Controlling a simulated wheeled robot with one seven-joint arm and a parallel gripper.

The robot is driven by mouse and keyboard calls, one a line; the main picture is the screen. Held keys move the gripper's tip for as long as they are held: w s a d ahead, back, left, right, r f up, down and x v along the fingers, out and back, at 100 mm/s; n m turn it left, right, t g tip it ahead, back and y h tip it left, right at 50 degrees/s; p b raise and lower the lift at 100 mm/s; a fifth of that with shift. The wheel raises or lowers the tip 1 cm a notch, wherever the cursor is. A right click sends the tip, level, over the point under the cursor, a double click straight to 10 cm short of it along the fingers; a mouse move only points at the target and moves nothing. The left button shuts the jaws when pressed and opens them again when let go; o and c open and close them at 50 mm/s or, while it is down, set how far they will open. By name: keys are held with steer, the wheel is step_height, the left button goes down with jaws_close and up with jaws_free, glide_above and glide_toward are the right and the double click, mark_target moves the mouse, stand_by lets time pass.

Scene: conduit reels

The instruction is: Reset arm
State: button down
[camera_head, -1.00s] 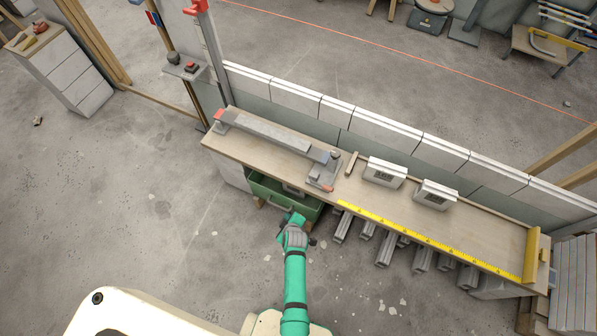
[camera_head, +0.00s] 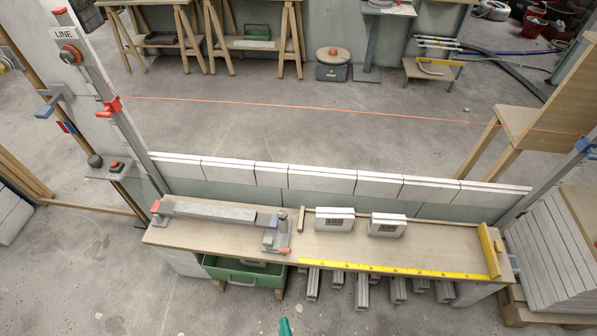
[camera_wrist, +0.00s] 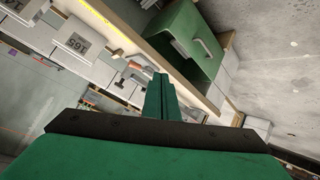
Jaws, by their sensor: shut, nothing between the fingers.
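My gripper (camera_wrist: 160,98) shows in the wrist view with its green fingers together and nothing between them. It points toward the workbench, with the green bin (camera_wrist: 178,42) beyond it to the upper right. In the head view only a small green tip of my arm shows at the bottom edge, in front of the bench; the rest is out of frame. The green bin (camera_head: 232,276) sits under the left part of the wooden workbench (camera_head: 200,243), apart from my arm.
On the bench are a grey bar in a clamp fixture (camera_head: 222,212), two grey-white labelled blocks (camera_head: 334,220) and a yellow ruler (camera_head: 400,270). A low white block wall (camera_head: 320,180) runs behind. Grey profiles (camera_head: 362,290) stick out below. Open floor lies at the front left.

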steer(key=s+d+r+m+t+h, duration=0.1)
steer(key=s+r, duration=0.4)
steer(key=r, duration=0.9)
steer(key=s+d+r+m+t+h, duration=0.1)
steer(key=s+d+r+m+t, duration=0.2)
steer(key=r, duration=1.1)
steer(key=s+m, duration=0.2)
steer(key=m, duration=0.1)
steer(key=shift+s+d+r+m, duration=0.15)
steer(key=shift+d+r+m, duration=0.05)
steer(key=shift+m, duration=0.1)
